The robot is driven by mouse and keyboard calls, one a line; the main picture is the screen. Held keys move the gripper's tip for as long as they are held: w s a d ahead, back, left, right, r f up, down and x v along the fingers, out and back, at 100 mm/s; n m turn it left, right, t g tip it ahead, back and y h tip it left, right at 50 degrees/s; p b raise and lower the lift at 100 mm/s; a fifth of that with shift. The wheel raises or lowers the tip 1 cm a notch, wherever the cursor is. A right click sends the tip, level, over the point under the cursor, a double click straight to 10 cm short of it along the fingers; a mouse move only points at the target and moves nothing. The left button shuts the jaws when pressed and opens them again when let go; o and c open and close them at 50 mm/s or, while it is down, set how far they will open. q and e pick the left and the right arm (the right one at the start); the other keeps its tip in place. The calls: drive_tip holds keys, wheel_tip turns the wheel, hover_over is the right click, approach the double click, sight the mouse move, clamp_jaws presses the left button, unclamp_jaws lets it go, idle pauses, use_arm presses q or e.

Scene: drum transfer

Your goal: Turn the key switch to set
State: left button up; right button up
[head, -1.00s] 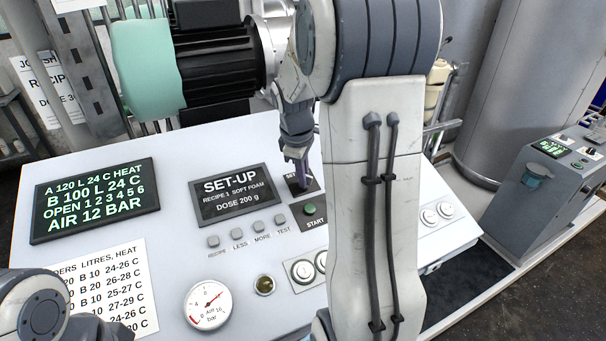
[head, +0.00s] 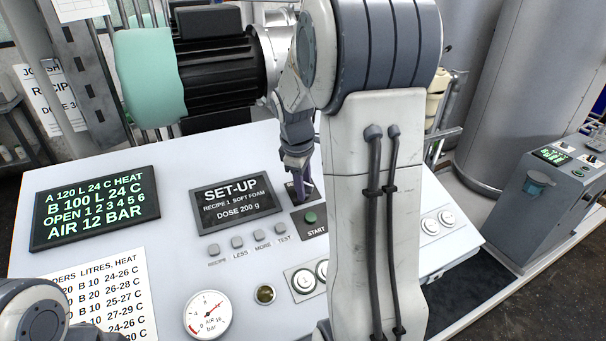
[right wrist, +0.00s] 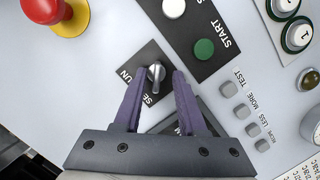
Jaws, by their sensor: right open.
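The key switch (right wrist: 156,72) is a small silver knob on a black plate in the right wrist view. The letters "SE" and "UN" show beside it, partly cut off by a finger. The knob's grip points down in that picture, roughly toward "SE". My right gripper (right wrist: 158,78) is open, its purple fingertips on either side of the knob with visible gaps. In the head view my right gripper (head: 299,188) is over the switch plate and hides the knob. The display (head: 235,202) beside it reads SET-UP. My left gripper is not in view.
The green START button (right wrist: 204,49) and a white button (right wrist: 173,8) sit close to the switch. A red emergency button (right wrist: 45,8) stands up from the panel. A row of grey buttons (head: 237,242) and a gauge (head: 208,315) are nearby.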

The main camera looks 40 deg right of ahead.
drive_tip(key=v, duration=1)
drive_tip(key=shift+r+b, duration=0.25)
drive_tip(key=shift+b, duration=0.2)
drive_tip(key=shift+d, duration=0.1)
drive_tip(key=s+a+f+n+y, duration=0.1)
drive_tip(key=s+a+f, duration=0.15)
drive_tip(key=a, duration=0.85)
drive_tip(key=s+a+f+y, duration=0.1)
drive_tip(key=s+a+f, duration=0.15)
drive_tip(key=a, duration=0.75)
drive_tip(key=s+a+f, duration=0.3)
drive_tip(key=s+a, duration=0.2)
drive_tip(key=s, duration=0.2)
drive_tip(key=s+a+f+g+y, duration=0.1)
drive_tip(key=s+a+f, duration=0.3)
drive_tip(key=s, duration=0.4)
drive_tip(key=shift+a, duration=0.5)
